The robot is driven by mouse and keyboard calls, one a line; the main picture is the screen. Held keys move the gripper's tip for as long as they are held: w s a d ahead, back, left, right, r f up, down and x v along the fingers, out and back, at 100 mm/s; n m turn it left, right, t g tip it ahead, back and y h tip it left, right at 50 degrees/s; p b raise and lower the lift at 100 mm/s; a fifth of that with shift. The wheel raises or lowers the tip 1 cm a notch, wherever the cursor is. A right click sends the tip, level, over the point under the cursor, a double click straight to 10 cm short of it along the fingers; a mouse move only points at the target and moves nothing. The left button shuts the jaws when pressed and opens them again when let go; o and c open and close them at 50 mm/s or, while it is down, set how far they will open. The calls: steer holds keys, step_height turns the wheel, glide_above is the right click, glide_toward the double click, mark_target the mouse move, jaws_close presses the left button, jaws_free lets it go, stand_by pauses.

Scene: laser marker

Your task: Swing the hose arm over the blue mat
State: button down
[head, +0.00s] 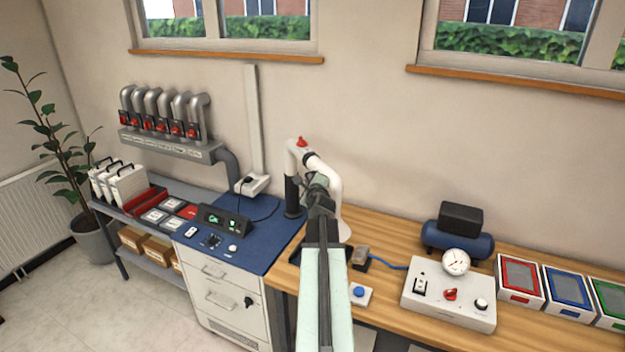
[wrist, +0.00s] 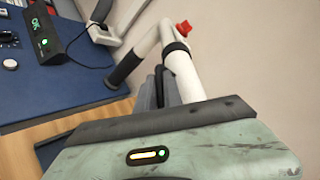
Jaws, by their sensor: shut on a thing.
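The hose arm (head: 326,172) is a white bent pipe with a red knob, on a dark post at the right edge of the blue top. Its far part hangs to the right, over the wooden bench, partly hidden by my arm. My gripper (head: 318,188) is shut on the white pipe. The wrist view shows the hose arm (wrist: 184,76) with a black band, beside the grey fingers (wrist: 160,90); its lower end is hidden behind my gripper body. The blue mat (head: 268,240) covers the cabinet top to the left; it also shows in the wrist view (wrist: 65,88).
A control box (head: 226,220) with a green display stands on the blue mat. A white console (head: 448,293) with a gauge, a blue tank (head: 457,243) and a blue button box (head: 358,294) are on the wooden bench. The wall is close behind the hose arm.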

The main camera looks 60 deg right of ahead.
steer(key=shift+d, duration=0.1)
steer(key=c, duration=1.5)
jaws_free()
steer(key=shift+s, duration=0.1)
steer(key=shift+s, duration=0.1)
steer(key=p+v, duration=0.1)
steer(key=v, duration=0.6)
steer(key=shift+s+a+p, duration=0.15)
steer(key=shift+a+p, duration=0.15)
